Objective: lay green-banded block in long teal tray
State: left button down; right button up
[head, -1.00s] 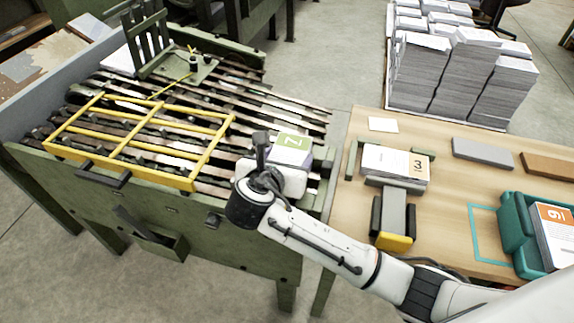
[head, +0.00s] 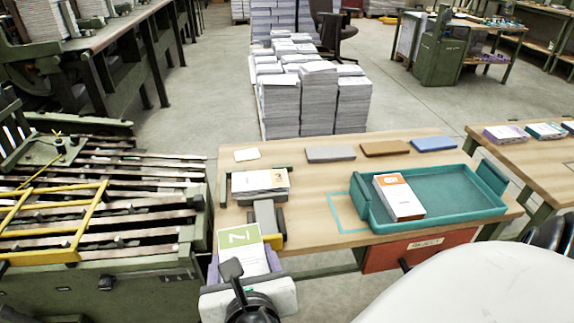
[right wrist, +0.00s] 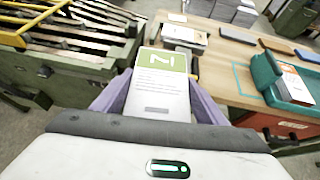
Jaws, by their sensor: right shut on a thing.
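The green-banded block (head: 243,250) is a white stack of pages with a green top band and a white number. My right gripper (head: 243,265) is shut on it, with purple fingers on its two sides, in front of the wooden table's near left edge. The right wrist view shows the block (right wrist: 158,85) upright in the frame, green band at the far end. The long teal tray (head: 446,191) lies on the table to the right, with an orange-banded block (head: 398,197) at its left end and bare floor on its right. My left gripper is not in view.
A block stack (head: 260,181) sits in a green-ended holder at the table's left. Grey (head: 330,153), brown (head: 386,148) and blue (head: 434,143) slabs lie along the back. A teal outline (head: 342,213) marks the table left of the tray. A red drawer (head: 418,250) hangs below.

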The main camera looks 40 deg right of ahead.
aim_at(454, 193)
jog(key=u, duration=1.6)
jog(key=k, duration=2)
jog(key=z, duration=2.25)
jog(key=i, duration=0.45)
jog(key=u, duration=0.05)
